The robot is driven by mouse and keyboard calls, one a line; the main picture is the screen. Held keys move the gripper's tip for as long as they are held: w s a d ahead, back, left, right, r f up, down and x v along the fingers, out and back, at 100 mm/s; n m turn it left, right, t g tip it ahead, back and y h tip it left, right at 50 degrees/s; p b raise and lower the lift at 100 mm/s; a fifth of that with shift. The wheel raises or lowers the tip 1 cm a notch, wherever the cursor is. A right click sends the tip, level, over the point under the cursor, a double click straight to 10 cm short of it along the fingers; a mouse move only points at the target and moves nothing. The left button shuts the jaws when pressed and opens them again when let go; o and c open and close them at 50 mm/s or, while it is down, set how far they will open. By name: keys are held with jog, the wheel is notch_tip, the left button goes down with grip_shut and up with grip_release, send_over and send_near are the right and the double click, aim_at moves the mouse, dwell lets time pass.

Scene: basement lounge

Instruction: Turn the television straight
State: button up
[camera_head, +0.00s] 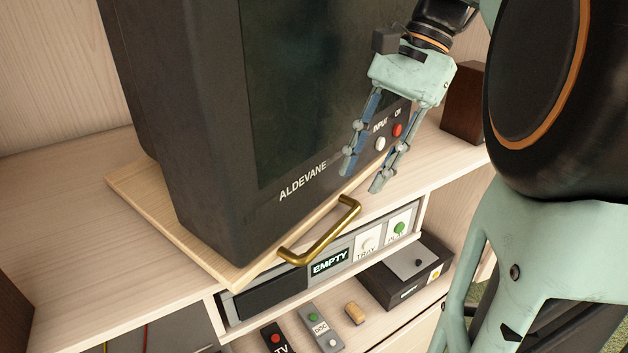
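The television (205,110) is a large dark set marked "ALDEVANE", with a dark screen (305,80). It stands on a pale wooden board (140,195) that sits at an angle to the shelf. A brass handle (335,230) is fixed at the board's front edge. My gripper (363,180) hangs in front of the television's lower right, its fingers apart with nothing between them. It is above and to the right of the handle, and I see no contact with it. The fingers partly cover the lower front beside the red and white buttons.
A grey player (240,305) reading "EMPTY" is in the bay below. Two remotes (315,325) and a dark box (405,270) are on the lower shelf. A brown block (465,105) stands right of the television. Bare shelf (55,220) shows at the left.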

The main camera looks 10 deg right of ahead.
aim_at(338, 225)
jog(key=x, duration=0.8)
jog(key=shift+a+f+b, duration=0.15)
jog(key=shift+f+b, duration=0.15)
jog(key=shift+b, duration=0.1)
jog(key=shift+c, duration=0.6)
grip_shut()
